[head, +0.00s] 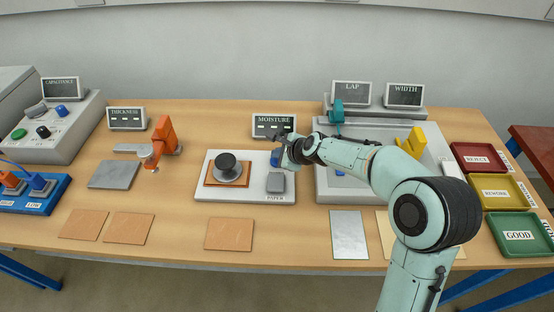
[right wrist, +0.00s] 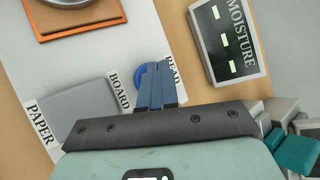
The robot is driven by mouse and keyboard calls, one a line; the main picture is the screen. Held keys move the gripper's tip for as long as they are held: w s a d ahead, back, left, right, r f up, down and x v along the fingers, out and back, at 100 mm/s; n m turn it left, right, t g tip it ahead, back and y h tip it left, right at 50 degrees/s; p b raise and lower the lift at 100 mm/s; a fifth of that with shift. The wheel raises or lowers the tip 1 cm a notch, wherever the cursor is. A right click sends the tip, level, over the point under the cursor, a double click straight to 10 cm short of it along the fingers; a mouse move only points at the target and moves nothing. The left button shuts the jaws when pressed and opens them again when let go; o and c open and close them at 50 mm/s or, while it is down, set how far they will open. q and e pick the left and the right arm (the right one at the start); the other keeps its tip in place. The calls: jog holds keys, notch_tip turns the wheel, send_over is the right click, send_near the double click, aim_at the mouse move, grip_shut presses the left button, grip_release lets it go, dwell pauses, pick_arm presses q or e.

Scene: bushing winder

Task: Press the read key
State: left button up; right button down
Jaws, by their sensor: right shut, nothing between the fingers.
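The read key is a round blue button (right wrist: 140,76) on the white moisture plate (right wrist: 60,60), beside the partly covered READ label (right wrist: 172,72). In the head view the blue key (head: 275,158) shows at the plate's upper right. My right gripper (right wrist: 158,66) is shut and empty, its fingertips over the key and hiding part of it; I cannot tell whether they touch it. In the head view my right gripper (head: 280,146) reaches in from the right. The moisture display (head: 273,125) behind shows only dashes. My left gripper is not in view.
A grey selector block (head: 276,183) with PAPER and BOARD labels sits just in front of the key. A black-knobbed probe (head: 228,166) stands on a brown sheet to the left. The lap and width station (head: 345,190) lies under my right arm. Sorting trays (head: 502,193) stand at far right.

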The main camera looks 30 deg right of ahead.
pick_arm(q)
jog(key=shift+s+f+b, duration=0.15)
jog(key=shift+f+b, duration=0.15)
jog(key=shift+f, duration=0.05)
pick_arm(e)
jog(key=shift+f, duration=0.5)
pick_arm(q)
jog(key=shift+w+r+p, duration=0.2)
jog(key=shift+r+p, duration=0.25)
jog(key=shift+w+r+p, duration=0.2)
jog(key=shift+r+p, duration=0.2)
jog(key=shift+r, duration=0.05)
pick_arm(e)
jog(key=shift+r, duration=0.9)
jog(key=shift+r, duration=0.1)
jog(key=shift+r, duration=0.2)
notch_tip(320, 180, up, 5)
jog(key=p, duration=0.4)
jog(key=shift+f, duration=0.2)
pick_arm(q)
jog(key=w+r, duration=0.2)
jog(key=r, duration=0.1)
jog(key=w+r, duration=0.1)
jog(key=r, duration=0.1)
pick_arm(e)
jog(key=shift+f, duration=0.1)
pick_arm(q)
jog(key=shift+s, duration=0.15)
